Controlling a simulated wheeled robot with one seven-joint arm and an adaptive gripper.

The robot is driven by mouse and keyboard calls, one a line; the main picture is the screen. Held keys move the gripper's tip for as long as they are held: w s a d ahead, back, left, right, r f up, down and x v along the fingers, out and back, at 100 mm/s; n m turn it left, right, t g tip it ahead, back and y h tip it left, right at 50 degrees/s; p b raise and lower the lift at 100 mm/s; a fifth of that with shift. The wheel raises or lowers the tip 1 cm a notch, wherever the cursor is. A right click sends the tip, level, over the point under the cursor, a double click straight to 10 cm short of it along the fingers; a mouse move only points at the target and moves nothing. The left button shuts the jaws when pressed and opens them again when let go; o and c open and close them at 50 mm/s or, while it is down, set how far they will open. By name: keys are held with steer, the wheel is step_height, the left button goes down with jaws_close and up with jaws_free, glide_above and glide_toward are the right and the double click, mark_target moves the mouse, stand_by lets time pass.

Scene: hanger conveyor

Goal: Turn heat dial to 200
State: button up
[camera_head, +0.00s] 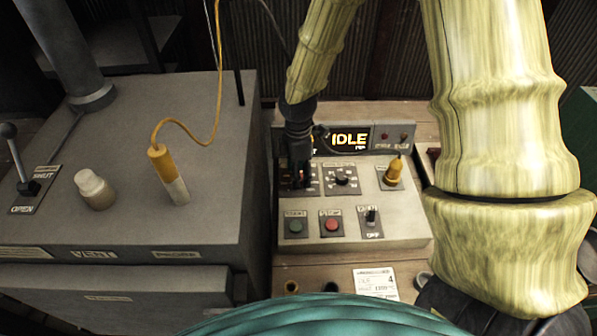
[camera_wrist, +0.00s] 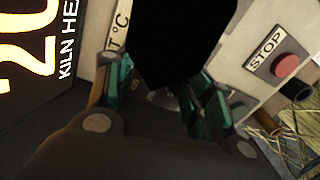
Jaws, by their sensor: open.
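The heat dial (camera_wrist: 172,101) lies on the control panel under my gripper; in the wrist view only part of its dark face and scale shows, beside a label ending in "T °C". Its setting cannot be read. In the head view my gripper (camera_head: 301,178) points down over the left dial's place and covers most of it. In the wrist view my gripper (camera_wrist: 165,100) is open, with teal finger pads on either side of the dial. I cannot tell whether they touch the knob. A large black shape hides the area above the dial.
The control panel (camera_head: 410,231) has a display (camera_head: 348,140) reading "IDLE", a second dial (camera_head: 342,179), a green button (camera_head: 295,226), a red stop button (camera_head: 332,225), a switch (camera_head: 371,219) marked OFF and a yellow plug (camera_head: 393,173). A grey cabinet (camera_head: 225,130) stands left.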

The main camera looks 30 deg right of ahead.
steer(key=shift+s+f, duration=0.25)
steer(key=shift+w, duration=0.1)
steer(key=c, duration=1)
steer(key=shift+m, duration=0.3)
steer(key=shift+m+p, duration=0.5)
steer(key=shift+m, duration=0.7)
steer(key=shift+c, duration=0.2)
steer(key=shift+m+p, duration=0.35)
steer(key=shift+m, duration=1.85)
